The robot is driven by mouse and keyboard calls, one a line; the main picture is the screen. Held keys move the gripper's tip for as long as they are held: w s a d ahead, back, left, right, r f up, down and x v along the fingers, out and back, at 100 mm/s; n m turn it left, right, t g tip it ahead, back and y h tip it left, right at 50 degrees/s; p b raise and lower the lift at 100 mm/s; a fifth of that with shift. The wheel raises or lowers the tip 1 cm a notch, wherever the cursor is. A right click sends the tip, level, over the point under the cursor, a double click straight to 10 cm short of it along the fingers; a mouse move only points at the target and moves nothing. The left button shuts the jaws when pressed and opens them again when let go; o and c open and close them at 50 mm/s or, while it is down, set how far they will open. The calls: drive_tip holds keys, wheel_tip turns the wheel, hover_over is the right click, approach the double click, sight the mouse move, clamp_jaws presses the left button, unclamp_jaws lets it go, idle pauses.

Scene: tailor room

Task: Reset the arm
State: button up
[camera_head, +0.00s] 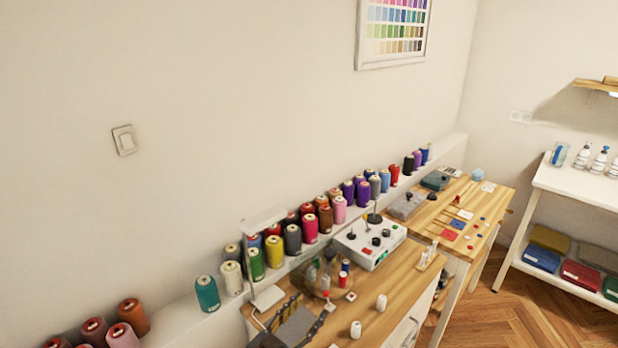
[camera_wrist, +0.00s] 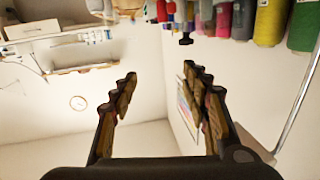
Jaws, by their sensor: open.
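My gripper (camera_head: 311,305) shows at the bottom of the head view, over the left part of the near wooden table (camera_head: 375,318). In the wrist view its two jagged dark-and-brown fingers (camera_wrist: 160,82) are spread apart. Nothing is between them. The wrist picture is upside down, with thread spools along its top right and bare wall between the fingers. Most of my arm is out of view.
A white desk lamp (camera_head: 263,218) stands close beside my gripper. Several thread spools (camera_head: 275,251) line the ledge behind. A white-and-green device (camera_head: 368,242) and small white spools (camera_head: 356,329) are on the table. A white shelf unit (camera_head: 584,186) stands at right.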

drive_tip(key=w+a+r+n+y, duration=0.1)
drive_tip(key=w+a+r+y, duration=0.2)
drive_tip(key=w+r+y, duration=0.4)
wheel_tip(320, 180, up, 11)
drive_tip(key=d+n+y, duration=0.2)
drive_tip(key=n+y, duration=0.2)
drive_tip(key=y, duration=0.2)
drive_tip(key=s+d+f+g+h, duration=0.1)
drive_tip(key=s+d+g, duration=0.2)
drive_tip(key=s+d, duration=0.3)
drive_tip(key=s+d+f+n+g+h+p, duration=0.1)
drive_tip(key=s+d+g, duration=0.2)
drive_tip(key=s+d, duration=0.4)
drive_tip(key=s+d+f+n+g+h, duration=0.1)
drive_tip(key=s+d+g, duration=0.2)
drive_tip(key=s, duration=1.4)
drive_tip(key=d, duration=0.4)
drive_tip(key=shift+d+f+p, duration=0.2)
drive_tip(key=shift+f+p, duration=0.1)
drive_tip(key=shift+f, duration=0.05)
drive_tip(key=shift+s, duration=0.1)
drive_tip(key=shift+c, duration=0.3)
